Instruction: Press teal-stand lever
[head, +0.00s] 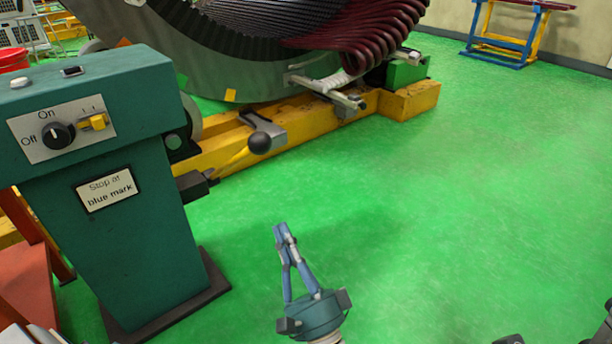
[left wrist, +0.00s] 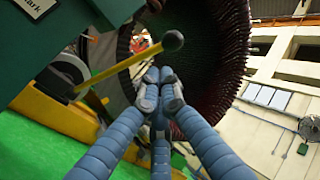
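The teal stand (head: 165,225) is at the left of the head view. Its lever, a yellow rod (head: 234,158) with a black ball knob (head: 260,143), sticks out from its right side, sloping up to the right. My left gripper (head: 281,232) points up in the head view, below the knob and apart from it. Its fingertips are together with nothing between them. In the left wrist view the knob (left wrist: 173,40) shows just above the closed fingertips (left wrist: 160,78), and the rod (left wrist: 122,69) runs down to the left.
The stand has an on/off knob (head: 58,136), a yellow switch (head: 94,122) and a "Stop at blue mark" label (head: 106,190). The big stator (head: 235,65) rests on a yellow base (head: 222,148) behind the lever. Green floor (head: 440,220) to the right is clear.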

